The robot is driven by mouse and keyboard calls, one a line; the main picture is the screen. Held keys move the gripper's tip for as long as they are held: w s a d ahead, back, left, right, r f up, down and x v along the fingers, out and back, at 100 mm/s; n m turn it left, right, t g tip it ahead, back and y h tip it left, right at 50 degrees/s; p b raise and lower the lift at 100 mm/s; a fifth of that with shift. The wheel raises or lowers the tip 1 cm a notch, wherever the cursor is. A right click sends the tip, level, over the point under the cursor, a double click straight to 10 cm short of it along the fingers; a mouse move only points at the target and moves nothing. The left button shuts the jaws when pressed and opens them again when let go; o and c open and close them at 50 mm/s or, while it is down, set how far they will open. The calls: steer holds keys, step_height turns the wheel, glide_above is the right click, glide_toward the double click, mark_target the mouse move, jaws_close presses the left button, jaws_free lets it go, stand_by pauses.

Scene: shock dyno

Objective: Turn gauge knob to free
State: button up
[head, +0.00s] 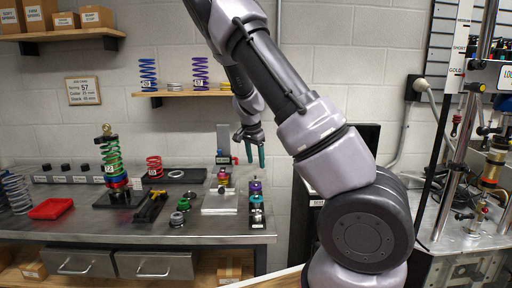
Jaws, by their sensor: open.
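My gripper (255,155) hangs from my arm with its two green fingertips pointing down, apart and with nothing between them. It is above the back right part of the steel workbench (95,233), in front of the wall. Just left of it stands a grey upright stand (223,141) with small dark and coloured parts at its foot.
A green coil spring on a shock (112,160), a red spring (154,167) and a red tray (50,208) are on the bench. Purple- and green-topped parts (256,206) stand at its right end. A shelf with springs (182,93) hangs above. A machine (470,225) stands at right.

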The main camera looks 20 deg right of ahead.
steer(key=s+a+r+n+y, duration=0.1)
steer(key=s+a+r+y, duration=0.1)
steer(key=s+r, duration=0.4)
steer(key=shift+s+r+y, duration=0.25)
steer(key=shift+r+y, duration=0.4)
steer(key=shift+y, duration=0.05)
